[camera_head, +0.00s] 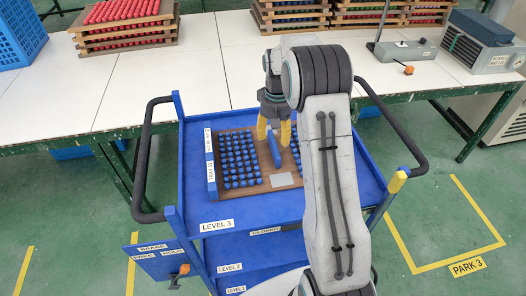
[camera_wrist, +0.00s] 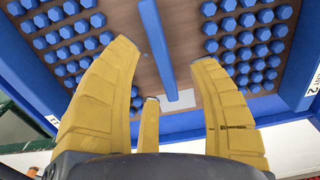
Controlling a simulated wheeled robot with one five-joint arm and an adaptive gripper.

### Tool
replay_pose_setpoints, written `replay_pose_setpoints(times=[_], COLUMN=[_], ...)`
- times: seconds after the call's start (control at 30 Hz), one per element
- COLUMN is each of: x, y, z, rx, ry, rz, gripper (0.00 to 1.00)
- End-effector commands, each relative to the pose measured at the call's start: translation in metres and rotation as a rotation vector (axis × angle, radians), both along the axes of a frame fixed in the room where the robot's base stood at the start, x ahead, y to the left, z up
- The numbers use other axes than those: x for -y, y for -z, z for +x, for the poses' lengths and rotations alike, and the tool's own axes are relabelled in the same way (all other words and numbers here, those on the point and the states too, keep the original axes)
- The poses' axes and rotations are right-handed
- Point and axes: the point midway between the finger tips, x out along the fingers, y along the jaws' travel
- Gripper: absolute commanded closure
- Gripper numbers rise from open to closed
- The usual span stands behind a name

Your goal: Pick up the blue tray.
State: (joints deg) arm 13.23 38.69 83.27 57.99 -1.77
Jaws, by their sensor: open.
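The blue tray is a brown wooden board (camera_head: 245,187) with rows of blue pieces and a blue upright handle bar (camera_head: 273,149) at its middle. It lies on the top shelf of the blue cart. In the wrist view the board (camera_wrist: 180,48) fills the upper part, with the handle (camera_wrist: 158,45) running down the middle. My gripper (camera_head: 274,132) is over the tray with its yellow fingers pointing down near the handle. In the wrist view the fingers (camera_wrist: 165,65) are spread on either side of the handle, apart from it. My arm hides the tray's right part.
The blue cart (camera_head: 228,211) has black side handles and lower shelves. A white table (camera_head: 120,88) behind it holds stacked red trays (camera_head: 125,25), more stacks at the back, a blue crate (camera_head: 20,38) and a grey device (camera_head: 480,45).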

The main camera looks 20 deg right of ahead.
Motion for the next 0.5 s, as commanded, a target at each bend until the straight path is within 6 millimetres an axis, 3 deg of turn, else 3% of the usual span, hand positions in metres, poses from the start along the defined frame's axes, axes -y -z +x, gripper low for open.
replay_pose_setpoints(times=[0.5], x=[0.003], y=[0.049], z=[0.000], rx=[-0.004], ry=[0.000], rz=[0.001], gripper=[0.46])
